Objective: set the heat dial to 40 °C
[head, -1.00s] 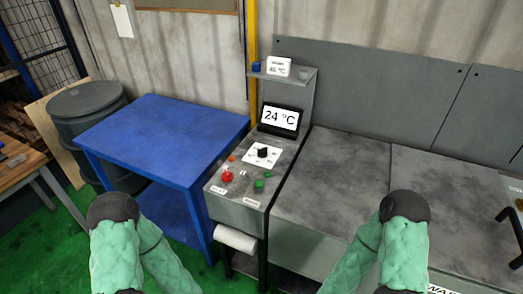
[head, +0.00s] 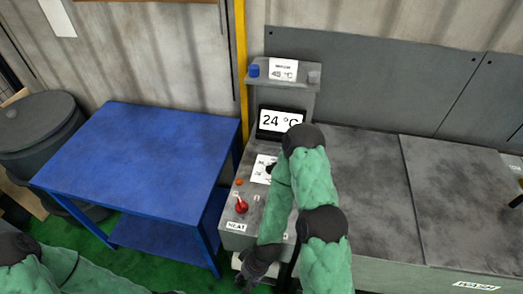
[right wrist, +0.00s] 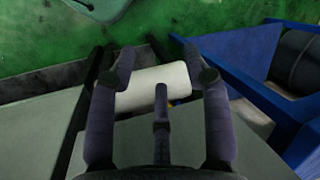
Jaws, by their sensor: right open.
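The console (head: 236,225) carries a black dial (head: 269,169) on a white scale plate (head: 260,172), partly hidden by my right arm. The scale marks are too small to read. A red control (head: 241,206) stands above a label reading HEAT (head: 236,225). The display (head: 281,122) reads 24 °C. My right gripper (head: 258,268) points down at the console's front, below the panel and away from the dial. In the right wrist view the gripper (right wrist: 158,60) is open, with a white roll (right wrist: 152,88) beyond its fingers. My left gripper is out of view.
A blue table (head: 140,150) stands left of the console, and a grey drum (head: 40,130) beyond it. A grey machine top (head: 370,190) lies to the right. The shelf above the display holds a small card (head: 283,70) and a blue object (head: 254,70).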

